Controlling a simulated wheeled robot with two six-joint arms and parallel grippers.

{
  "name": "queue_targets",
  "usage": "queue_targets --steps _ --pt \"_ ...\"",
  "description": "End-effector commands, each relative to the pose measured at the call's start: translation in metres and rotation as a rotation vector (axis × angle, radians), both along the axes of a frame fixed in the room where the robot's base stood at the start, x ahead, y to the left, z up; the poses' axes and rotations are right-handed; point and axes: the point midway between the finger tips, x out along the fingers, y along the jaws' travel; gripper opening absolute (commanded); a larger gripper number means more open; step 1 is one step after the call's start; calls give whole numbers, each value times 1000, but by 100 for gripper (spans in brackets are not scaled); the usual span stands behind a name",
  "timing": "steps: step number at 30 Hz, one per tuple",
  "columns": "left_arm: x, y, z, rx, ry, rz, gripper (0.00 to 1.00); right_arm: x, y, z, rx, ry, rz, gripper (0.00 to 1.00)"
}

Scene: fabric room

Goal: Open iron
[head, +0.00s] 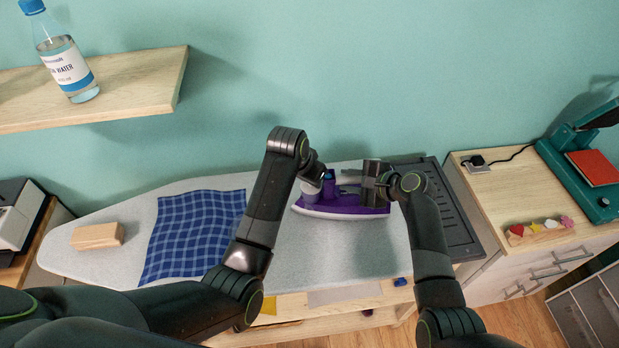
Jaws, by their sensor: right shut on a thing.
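A purple and white iron (345,210) stands on the grey ironing board (290,258), at its right part. My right gripper (371,184) is at the right part of the iron, over its handle side, and is shut on it. My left gripper (322,180) is at the left end of the iron, by a small blue part. Its fingers are too small and covered by the wrist to tell whether they are open or shut. The arms hide part of the iron's top.
A blue checked cloth (195,232) and a wooden block (97,236) lie on the board's left. A dark ribbed rest (447,215) is at its right end. A shelf (140,82) holds a water bottle (66,60). A cabinet (500,205) with a teal press (575,165) stands right.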

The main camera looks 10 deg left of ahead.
Motion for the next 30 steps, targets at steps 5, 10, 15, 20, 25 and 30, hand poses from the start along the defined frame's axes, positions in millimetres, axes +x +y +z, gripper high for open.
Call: queue_targets --steps 5,10,15,20,25,30 --pt "2 -1 -7 0 0 0 29 -2 1 -2 4 10 -1 0" --pt "3 -1 -7 0 -1 0 29 -2 1 -3 4 11 -1 0" --pt "3 -1 -7 0 -1 0 17 -2 1 -3 4 11 -1 0" --pt "3 -1 -7 0 -1 0 0 -2 1 -3 4 11 -1 0" --pt "3 -1 -6 0 -1 0 0 -2 1 -3 4 11 -1 0" --pt "3 -1 -6 0 -2 0 0 -2 0 -3 4 11 -1 0"
